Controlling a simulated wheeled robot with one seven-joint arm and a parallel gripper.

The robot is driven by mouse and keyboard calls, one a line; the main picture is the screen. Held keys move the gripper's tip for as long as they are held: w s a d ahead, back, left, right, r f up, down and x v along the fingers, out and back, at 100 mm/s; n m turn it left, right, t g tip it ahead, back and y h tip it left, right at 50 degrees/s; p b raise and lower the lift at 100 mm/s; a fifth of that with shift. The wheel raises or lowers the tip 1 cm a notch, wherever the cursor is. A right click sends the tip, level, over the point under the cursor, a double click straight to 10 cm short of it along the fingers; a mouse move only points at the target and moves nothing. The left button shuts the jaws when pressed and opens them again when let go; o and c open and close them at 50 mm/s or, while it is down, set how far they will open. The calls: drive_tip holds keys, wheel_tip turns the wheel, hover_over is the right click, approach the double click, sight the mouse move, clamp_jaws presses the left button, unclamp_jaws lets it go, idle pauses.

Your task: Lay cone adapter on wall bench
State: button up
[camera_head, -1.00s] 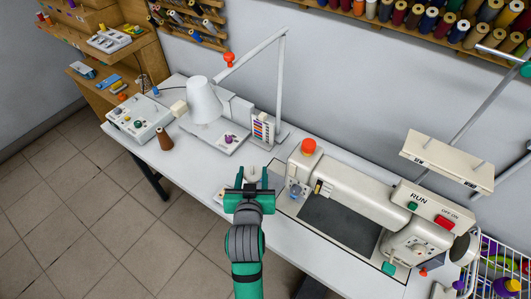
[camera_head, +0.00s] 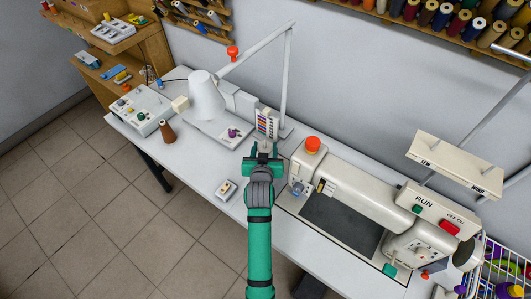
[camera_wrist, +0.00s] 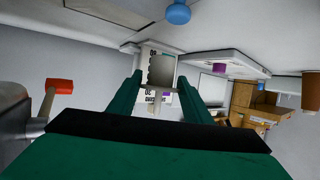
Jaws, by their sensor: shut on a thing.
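The wall bench (camera_head: 190,158) is a long white table along the grey wall. My gripper (camera_head: 264,152) is over the middle of the bench, in front of the small rack of coloured strips. In the wrist view, the two green fingers of my gripper (camera_wrist: 160,98) are shut around a small pale piece (camera_wrist: 158,102), which I take to be the cone adapter. Much of it is hidden by the fingers, and its height above the bench is hard to tell.
A sewing machine (camera_head: 350,190) stands to the right of my gripper.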

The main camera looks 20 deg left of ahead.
drive_tip(key=shift+w+f, duration=0.35)
drive_tip(key=shift+f, duration=0.05)
drive_tip(key=shift+w+f, duration=0.15)
drive_tip(key=shift+f, duration=1.55)
drive_tip(key=shift+a+f, duration=0.1)
drive_tip(key=shift+f, duration=0.05)
drive_tip(key=o, duration=1.1)
drive_tip(key=shift+c, duration=0.2)
